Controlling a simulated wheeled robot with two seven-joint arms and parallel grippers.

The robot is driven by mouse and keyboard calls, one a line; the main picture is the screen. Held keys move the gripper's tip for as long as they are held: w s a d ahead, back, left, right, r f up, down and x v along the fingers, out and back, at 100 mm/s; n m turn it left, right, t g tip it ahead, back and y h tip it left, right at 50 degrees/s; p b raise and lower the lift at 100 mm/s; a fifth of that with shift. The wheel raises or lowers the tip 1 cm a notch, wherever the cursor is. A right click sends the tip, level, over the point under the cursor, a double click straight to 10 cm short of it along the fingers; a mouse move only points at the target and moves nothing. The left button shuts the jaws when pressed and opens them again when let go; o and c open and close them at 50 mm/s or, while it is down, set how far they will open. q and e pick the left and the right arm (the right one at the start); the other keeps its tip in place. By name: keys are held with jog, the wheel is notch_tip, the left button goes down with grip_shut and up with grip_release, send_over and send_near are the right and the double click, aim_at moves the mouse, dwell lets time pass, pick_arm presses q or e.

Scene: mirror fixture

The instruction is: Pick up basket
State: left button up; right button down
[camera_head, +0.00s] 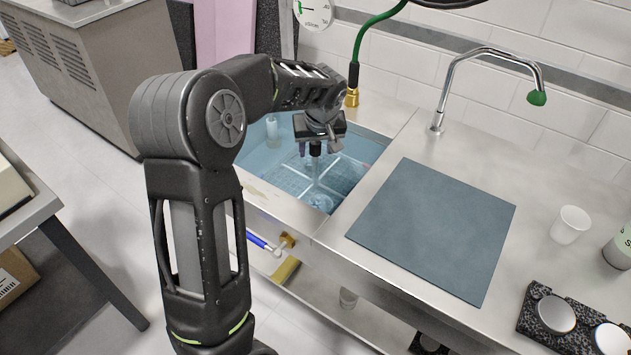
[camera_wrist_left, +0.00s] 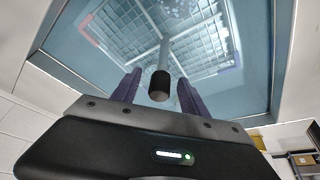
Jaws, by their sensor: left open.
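The basket (camera_head: 345,172) is a shallow wire tray lying in the water of the sink, with a thin upright handle rod. In the left wrist view the basket (camera_wrist_left: 200,50) shows its grid, and the handle's black grip (camera_wrist_left: 160,86) stands between my fingers. My left gripper (camera_head: 318,145) points down over the sink, open, with its fingers on either side of the black grip. I cannot tell whether either finger touches it. Small blurred items appear in the basket. My right gripper is not in view.
The sink (camera_head: 372,145) has steel rims close around the gripper. A blue-grey mat (camera_head: 435,228), a white cup (camera_head: 570,224) and a black holder with round discs (camera_head: 555,314) are on the counter to the right. A faucet (camera_head: 490,55) stands behind the mat.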

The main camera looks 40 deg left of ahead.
aim_at(315, 158)
pick_arm(q)
jog(key=shift+a+f, duration=0.15)
jog(key=shift+f, duration=0.15)
jog(key=shift+x, duration=2.7)
jog(key=shift+s, duration=0.1)
grip_shut()
jog(key=shift+r, duration=0.15)
